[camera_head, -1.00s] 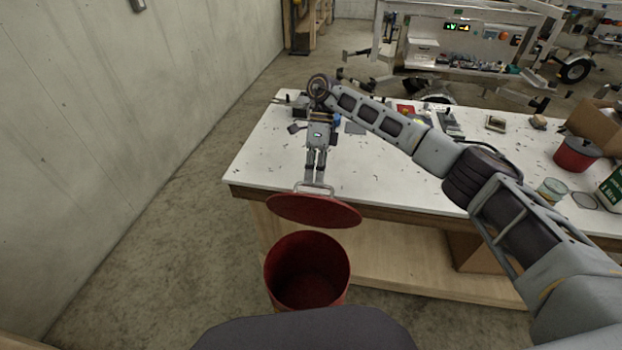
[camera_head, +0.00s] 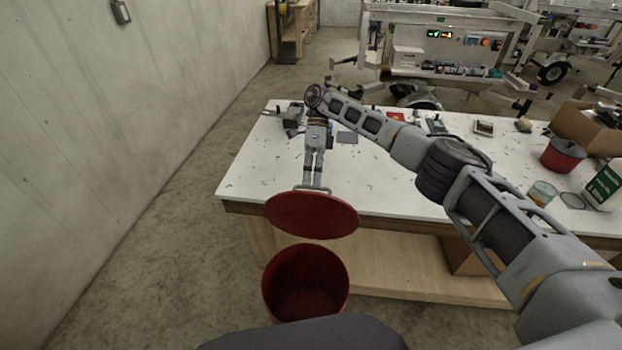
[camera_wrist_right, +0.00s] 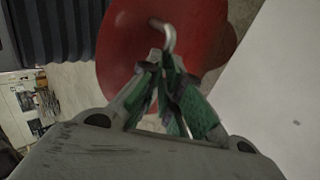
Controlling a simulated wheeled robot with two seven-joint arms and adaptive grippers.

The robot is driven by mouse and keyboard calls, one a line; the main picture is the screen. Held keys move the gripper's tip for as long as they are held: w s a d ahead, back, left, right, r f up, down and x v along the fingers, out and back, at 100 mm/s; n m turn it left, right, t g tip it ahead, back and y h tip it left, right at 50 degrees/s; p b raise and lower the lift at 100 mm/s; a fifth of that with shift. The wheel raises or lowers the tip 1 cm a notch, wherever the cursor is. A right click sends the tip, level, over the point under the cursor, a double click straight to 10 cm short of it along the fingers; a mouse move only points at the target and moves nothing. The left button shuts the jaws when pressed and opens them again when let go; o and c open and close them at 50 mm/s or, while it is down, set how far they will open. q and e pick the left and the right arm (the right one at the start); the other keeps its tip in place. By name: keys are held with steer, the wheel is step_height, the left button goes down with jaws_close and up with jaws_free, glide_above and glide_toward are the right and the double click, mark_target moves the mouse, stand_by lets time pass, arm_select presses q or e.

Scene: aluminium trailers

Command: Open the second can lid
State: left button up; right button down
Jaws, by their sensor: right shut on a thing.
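A red round lid (camera_head: 312,216) hangs tilted above an open red can (camera_head: 305,284), which stands in front of the white table. A gap shows between lid and can rim. My right gripper (camera_head: 313,185) reaches over the table and is shut on the lid's metal handle. In the right wrist view the fingers (camera_wrist_right: 168,85) close on the handle, with the red lid (camera_wrist_right: 135,45) beyond them. Another red can with a dark top (camera_head: 562,155) stands on the table at the right. My left gripper does not show.
The white table (camera_head: 370,175) holds a glass jar (camera_head: 541,193), a green-and-white container (camera_head: 606,186) and a cardboard box (camera_head: 588,126) on its right side. A concrete wall (camera_head: 120,150) is at the left. Bare floor lies left of the can.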

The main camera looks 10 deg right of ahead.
steer(key=shift+s+f, duration=0.25)
steer(key=shift+f, duration=1)
steer(key=c, duration=1.6)
jaws_free()
steer(key=shift+w+f, duration=0.1)
steer(key=shift+f, duration=0.05)
steer(key=shift+c, duration=0.2)
steer(key=shift+o, duration=1.1)
steer(key=shift+w, duration=0.2)
steer(key=shift+d, duration=0.1)
steer(key=shift+c, duration=0.3)
steer(key=shift+r, duration=0.25)
steer(key=shift+c, duration=0.2)
step_height(320, 180, up, 10)
steer(key=shift+r, duration=0.2)
